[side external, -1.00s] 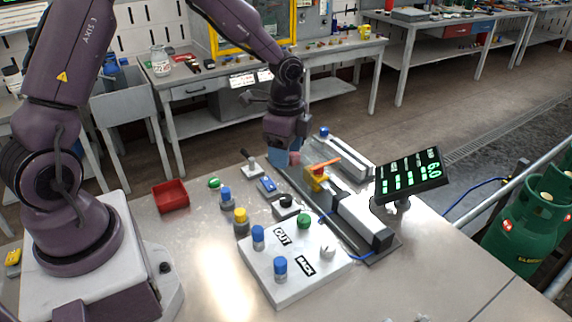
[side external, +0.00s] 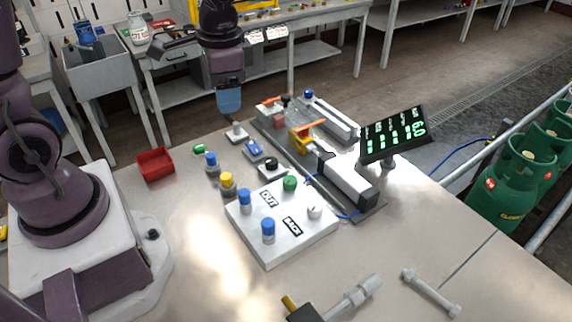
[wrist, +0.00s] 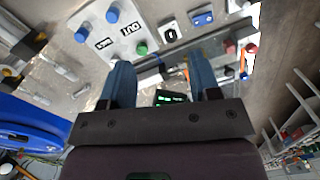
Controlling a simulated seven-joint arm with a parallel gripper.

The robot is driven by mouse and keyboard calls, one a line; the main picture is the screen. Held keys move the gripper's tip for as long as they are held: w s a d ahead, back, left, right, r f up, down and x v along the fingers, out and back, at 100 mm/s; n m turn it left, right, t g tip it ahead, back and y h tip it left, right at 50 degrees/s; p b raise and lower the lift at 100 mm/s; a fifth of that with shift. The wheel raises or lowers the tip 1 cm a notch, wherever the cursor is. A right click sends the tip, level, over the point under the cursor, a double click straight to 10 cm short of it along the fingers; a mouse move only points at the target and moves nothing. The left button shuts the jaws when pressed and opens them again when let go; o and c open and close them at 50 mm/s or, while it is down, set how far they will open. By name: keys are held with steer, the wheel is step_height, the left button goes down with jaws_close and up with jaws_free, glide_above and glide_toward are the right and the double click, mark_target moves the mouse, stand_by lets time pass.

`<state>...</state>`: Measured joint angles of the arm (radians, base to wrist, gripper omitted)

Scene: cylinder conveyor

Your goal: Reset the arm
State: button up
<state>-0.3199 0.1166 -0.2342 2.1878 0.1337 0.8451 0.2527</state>
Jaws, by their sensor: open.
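My gripper (side external: 229,100) is raised above the back of the workbench, left of the pneumatic cylinder unit. Its two blue fingers point down in the side view. In the wrist view my gripper (wrist: 160,64) has its fingers spread apart with nothing between them. The cylinder unit (side external: 347,181) has a grey body, a yellow bracket and an orange lever (side external: 311,125).
A digital display (side external: 393,134) stands right of the cylinder unit. A red tray (side external: 155,164) lies at the left. Blue and yellow-capped pegs (side external: 227,184) and small switches stand between tray and unit. Bolt-like metal parts (side external: 431,293) lie at the front.

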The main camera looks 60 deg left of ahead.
steer(key=s+d+r+n+t, duration=0.3)
steer(key=s+d+r+t, duration=0.1)
steer(key=s+r, duration=0.6)
steer(key=shift+s+r+t+h, duration=0.2)
steer(key=shift+r+t+h, duration=0.2)
steer(key=shift+r+t, duration=0.4)
steer(key=shift+d, duration=0.1)
stand_by(2.4)
